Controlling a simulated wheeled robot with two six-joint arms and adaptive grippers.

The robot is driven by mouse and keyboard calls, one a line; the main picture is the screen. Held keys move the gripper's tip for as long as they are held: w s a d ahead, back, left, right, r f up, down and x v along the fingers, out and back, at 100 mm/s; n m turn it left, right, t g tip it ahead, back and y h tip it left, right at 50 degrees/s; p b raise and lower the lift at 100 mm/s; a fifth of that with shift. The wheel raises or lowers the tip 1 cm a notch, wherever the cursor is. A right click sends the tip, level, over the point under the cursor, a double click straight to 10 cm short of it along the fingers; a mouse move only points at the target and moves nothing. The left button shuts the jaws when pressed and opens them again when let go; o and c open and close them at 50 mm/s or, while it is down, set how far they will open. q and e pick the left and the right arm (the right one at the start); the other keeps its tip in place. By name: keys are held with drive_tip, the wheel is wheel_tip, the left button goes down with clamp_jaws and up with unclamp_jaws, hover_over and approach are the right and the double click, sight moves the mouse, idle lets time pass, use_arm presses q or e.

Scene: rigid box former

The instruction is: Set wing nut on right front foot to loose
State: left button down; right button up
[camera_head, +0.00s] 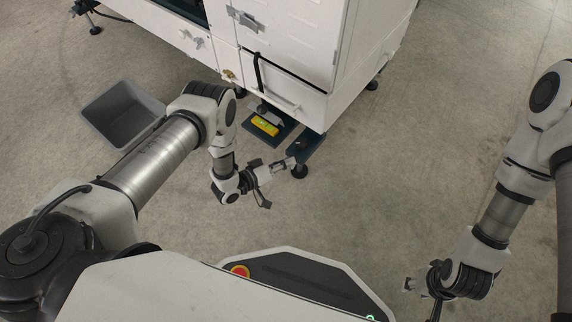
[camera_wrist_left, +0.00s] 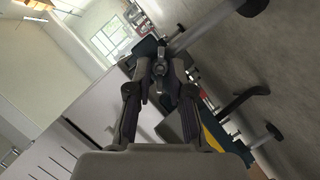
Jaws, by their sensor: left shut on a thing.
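The right front foot (camera_head: 299,171) is a dark round foot under the corner of the white machine. My left gripper (camera_head: 287,164) is right beside it, near the end of the dark beam above the foot. In the left wrist view, the fingertips (camera_wrist_left: 161,84) close around a small metal part that looks like the wing nut (camera_wrist_left: 160,68) on a threaded stem. The fingers hide part of it, and I cannot tell whether it is tight or loose. My right gripper (camera_head: 416,287) hangs at the lower right, away from the machine; its fingers are too small to judge.
The white machine (camera_head: 290,45) stands directly behind the foot. A yellow object (camera_head: 265,126) sits on a dark base under it. A grey bin (camera_head: 122,113) is on the floor at left. The floor (camera_head: 400,170) to the right is clear.

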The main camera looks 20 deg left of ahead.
use_arm(q)
drive_tip(key=shift+a+f+n+t+h+b, duration=0.2)
drive_tip(key=shift+n+h+b, duration=0.35)
drive_tip(key=shift+n+b, duration=0.65)
drive_tip(key=shift+d+f+n+t+h+b, duration=0.1)
drive_tip(key=shift+n+t+h+b, duration=0.4)
drive_tip(key=shift+n+b, duration=0.7)
drive_tip(key=shift+a+f+n+t+h+b, duration=0.15)
drive_tip(key=shift+n+h+b, duration=0.5)
drive_tip(key=shift+n+b, duration=0.55)
drive_tip(key=shift+d+n, duration=0.1)
drive_tip(key=shift+n, duration=0.2)
drive_tip(key=c, duration=1.3)
unclamp_jaws()
drive_tip(key=shift+r, duration=0.1)
drive_tip(key=v, duration=1.2)
